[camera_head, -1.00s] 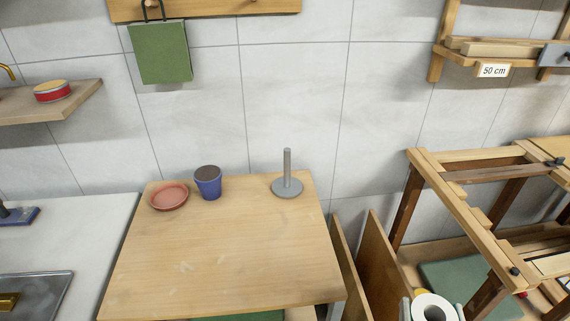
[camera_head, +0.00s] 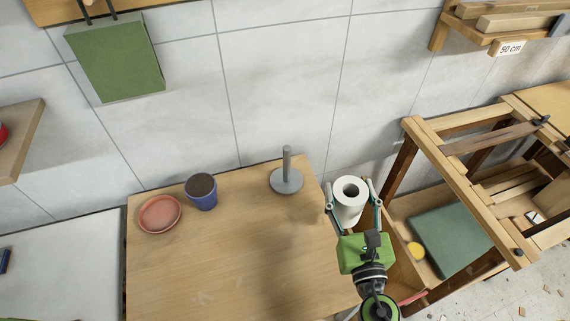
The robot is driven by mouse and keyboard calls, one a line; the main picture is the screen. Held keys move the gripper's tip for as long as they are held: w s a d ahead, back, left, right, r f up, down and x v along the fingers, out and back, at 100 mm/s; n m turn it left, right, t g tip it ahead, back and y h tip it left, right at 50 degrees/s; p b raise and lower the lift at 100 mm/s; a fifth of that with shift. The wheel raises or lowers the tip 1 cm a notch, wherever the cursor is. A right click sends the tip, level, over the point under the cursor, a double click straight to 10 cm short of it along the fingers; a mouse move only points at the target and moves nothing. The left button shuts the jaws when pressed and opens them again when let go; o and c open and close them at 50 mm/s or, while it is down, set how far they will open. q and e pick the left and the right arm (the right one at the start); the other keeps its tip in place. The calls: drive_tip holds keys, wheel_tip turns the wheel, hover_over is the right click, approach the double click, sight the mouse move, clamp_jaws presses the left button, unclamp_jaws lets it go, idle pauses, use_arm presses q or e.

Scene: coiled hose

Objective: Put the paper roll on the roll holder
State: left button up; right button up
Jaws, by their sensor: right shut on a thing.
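The white paper roll (camera_head: 348,207) is upright, its hollow core facing up toward the camera. My right gripper (camera_head: 352,194) is shut on it, with one finger on each side. It holds the roll at the right edge of the wooden table (camera_head: 222,262). The grey roll holder (camera_head: 287,180), a round base with an upright post, stands empty near the table's back right corner. The roll is to the right of the holder and apart from it. My left gripper is not in view.
A terracotta saucer (camera_head: 160,214) and a blue pot (camera_head: 201,192) stand at the table's back left. A wooden frame (camera_head: 461,185) stands to the right. The middle of the table is clear.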

drive_tip(key=w+a+r+n+y+p, duration=0.1)
drive_tip(key=w+a+r+y+p, duration=0.1)
drive_tip(key=w+a+r+p, duration=0.5)
use_arm(q)
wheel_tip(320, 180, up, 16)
drive_tip(key=p, duration=0.7)
use_arm(e)
wheel_tip(320, 180, up, 2)
drive_tip(key=n+g+y, duration=0.1)
drive_tip(key=n+y, duration=0.1)
hover_over(287, 147)
drive_tip(key=shift+m, duration=0.3)
wheel_tip(287, 147, down, 10)
drive_tip(key=b, duration=1.1)
drive_tip(key=shift+s+f, duration=0.1)
drive_tip(key=shift+f, duration=0.15)
use_arm(q)
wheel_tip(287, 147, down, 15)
drive_tip(key=b, duration=0.3)
drive_tip(key=shift+b, duration=0.4)
use_arm(e)
drive_tip(key=shift+f, duration=2.1)
drive_tip(key=shift+f, duration=0.2)
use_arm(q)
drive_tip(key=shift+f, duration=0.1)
use_arm(e)
drive_tip(key=o, duration=1.1)
drive_tip(key=shift+o, duration=0.2)
drive_tip(key=shift+r, duration=0.1)
